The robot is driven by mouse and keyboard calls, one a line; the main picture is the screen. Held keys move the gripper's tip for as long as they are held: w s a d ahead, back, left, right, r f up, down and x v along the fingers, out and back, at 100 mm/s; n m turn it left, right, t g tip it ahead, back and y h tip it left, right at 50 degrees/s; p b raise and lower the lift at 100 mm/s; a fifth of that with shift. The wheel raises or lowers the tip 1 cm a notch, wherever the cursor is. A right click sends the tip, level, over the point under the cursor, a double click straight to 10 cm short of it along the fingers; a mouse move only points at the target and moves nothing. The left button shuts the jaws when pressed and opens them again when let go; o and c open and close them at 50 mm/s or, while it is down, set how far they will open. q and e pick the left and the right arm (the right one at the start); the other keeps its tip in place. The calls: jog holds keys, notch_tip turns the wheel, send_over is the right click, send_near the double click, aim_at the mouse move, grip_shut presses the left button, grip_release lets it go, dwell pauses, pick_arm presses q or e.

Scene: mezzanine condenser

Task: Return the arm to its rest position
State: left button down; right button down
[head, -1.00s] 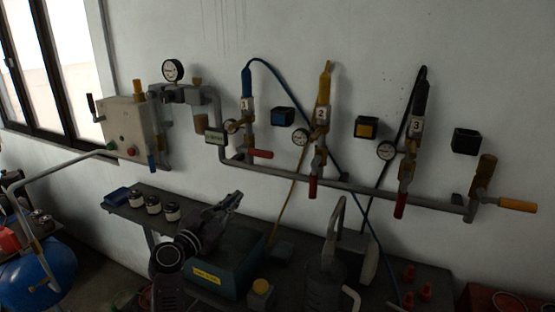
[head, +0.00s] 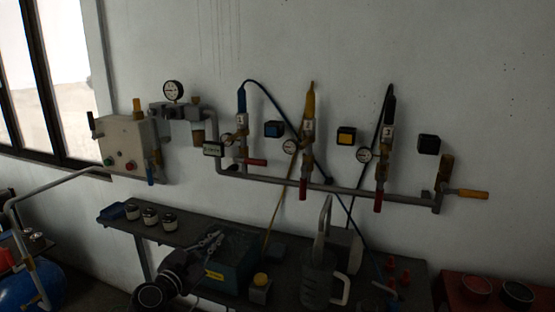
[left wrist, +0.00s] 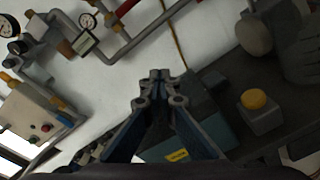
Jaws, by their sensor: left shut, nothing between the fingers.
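My left gripper (head: 214,241) is over the dark workbench (head: 185,232), in front of the teal box (head: 236,262) with a yellow label. In the left wrist view the left gripper (left wrist: 160,76) has its fingertips together, with nothing between them. The teal box also shows behind its fingers in that view (left wrist: 205,140). My left arm (head: 168,280) comes up from the bottom edge of the head view. My right gripper is not in view.
The wall pipe manifold (head: 340,188) carries red-handled valves, gauges and hoses. A control box (head: 124,143) is at left. Small jars (head: 150,217), a yellow-topped block (head: 260,290) and a clear jug (head: 318,282) stand on the bench. A red surface (head: 455,290) with bowls is at right.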

pick_arm(q)
jog(key=s+f+m+g+y, duration=0.1)
jog(key=s+f+m+g, duration=0.2)
jog(key=f, duration=0.8)
jog(key=s+d+f+m+g+y+b, duration=0.15)
jog(key=s+f, duration=0.35)
jog(key=f, duration=0.7)
jog(key=s+f+m+g+y, duration=0.1)
jog(key=s+f+m+g, duration=0.2)
jog(key=f, duration=0.8)
jog(key=s+a+f+m+g, duration=0.2)
jog(key=s+f+m, duration=0.5)
jog(key=s+f, duration=1.2)
jog(key=s+a+f+m+g+y, duration=0.1)
jog(key=s+f+m, duration=0.3)
jog(key=s, duration=0.8)
jog(key=s+a+f+m+g+b, duration=0.1)
jog(key=s+f+m, duration=0.3)
jog(key=s, duration=0.9)
jog(key=s+a+f+m+g+y, duration=0.1)
jog(key=s+a+f+m+g, duration=0.2)
jog(key=s, duration=0.9)
notch_tip(320, 180, down, 4)
jog(key=shift+s+a+f+m+g+y, duration=0.15)
jog(key=shift+s+m+g+y, duration=0.25)
jog(key=shift+m, duration=0.65)
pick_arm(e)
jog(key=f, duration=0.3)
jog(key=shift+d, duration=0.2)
